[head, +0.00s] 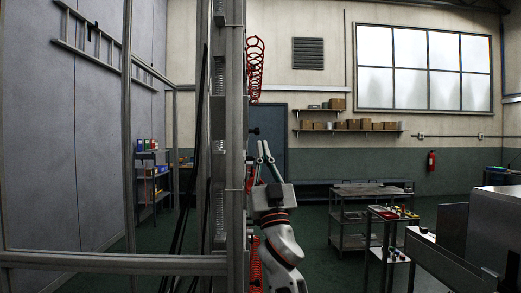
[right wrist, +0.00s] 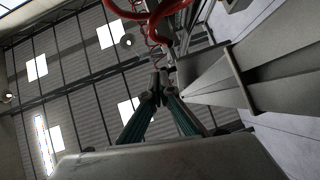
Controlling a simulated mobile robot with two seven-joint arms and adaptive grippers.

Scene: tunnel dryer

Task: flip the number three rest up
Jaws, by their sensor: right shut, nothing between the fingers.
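My right gripper (head: 264,150) points up beside the tall grey machine column (head: 236,150), its two fingers shut and empty. In the right wrist view, the shut fingertips (right wrist: 159,86) meet just below a small dark part; I cannot tell whether they touch it. Grey ribbed parts (head: 219,75) sit one above another along the column. No number shows on any of them, so I cannot tell which is the number three rest. My left gripper is not in view.
A red coiled hose (head: 255,68) hangs beside the column above my right gripper; red hose (right wrist: 165,15) also crosses the top of the right wrist view. A steel cart (head: 370,190) and a grey machine (head: 450,255) stand to the right. Green floor lies between.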

